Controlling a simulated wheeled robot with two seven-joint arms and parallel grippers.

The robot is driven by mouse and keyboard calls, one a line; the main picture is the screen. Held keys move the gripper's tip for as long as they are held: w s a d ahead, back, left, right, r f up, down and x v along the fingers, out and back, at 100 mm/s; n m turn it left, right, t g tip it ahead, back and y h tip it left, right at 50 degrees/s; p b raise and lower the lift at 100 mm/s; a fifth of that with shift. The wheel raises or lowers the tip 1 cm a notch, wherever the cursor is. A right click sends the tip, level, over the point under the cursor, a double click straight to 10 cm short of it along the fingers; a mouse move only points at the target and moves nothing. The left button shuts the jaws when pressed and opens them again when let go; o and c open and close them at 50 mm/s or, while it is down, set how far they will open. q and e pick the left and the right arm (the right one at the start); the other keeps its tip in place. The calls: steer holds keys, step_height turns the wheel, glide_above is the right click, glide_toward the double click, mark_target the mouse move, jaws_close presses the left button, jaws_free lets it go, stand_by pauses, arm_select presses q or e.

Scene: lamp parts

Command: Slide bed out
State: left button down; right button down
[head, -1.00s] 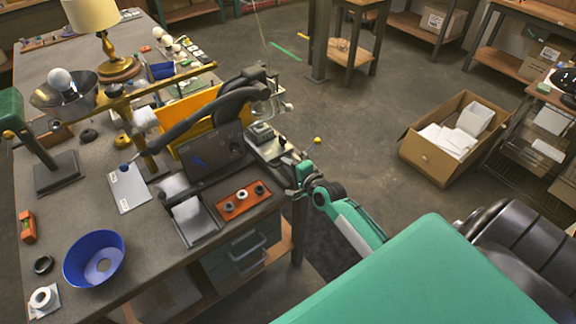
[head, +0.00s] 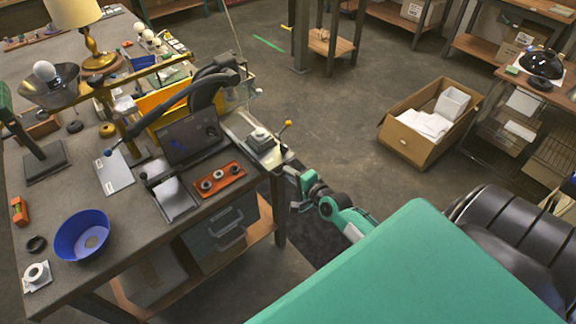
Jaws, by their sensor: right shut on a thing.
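The bed (head: 268,150) is a light metal slide with a small dark block on top. It sticks out past the table's right corner, beside the black-armed machine (head: 200,95). A short lever with a yellow knob (head: 287,124) stands at its outer end. My right gripper (head: 299,190) is just off the corner, at the bed's outer end, and is shut on it. The exact place of contact is small and partly hidden. My left gripper is not in view.
On the table are an orange tray (head: 218,180) with small round parts, a blue bowl (head: 82,235) and a brass lamp (head: 95,45). Drawers (head: 226,222) hang below the table edge. A cardboard box (head: 428,122) stands on the floor. The floor between is clear.

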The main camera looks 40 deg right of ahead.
steer(key=shift+s+f, duration=0.1)
steer(key=shift+f, duration=0.15)
steer(key=c, duration=1.7)
jaws_free()
steer(key=shift+c, duration=0.2)
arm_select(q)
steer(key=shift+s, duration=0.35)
arm_select(e)
steer(key=shift+s+r, duration=0.2)
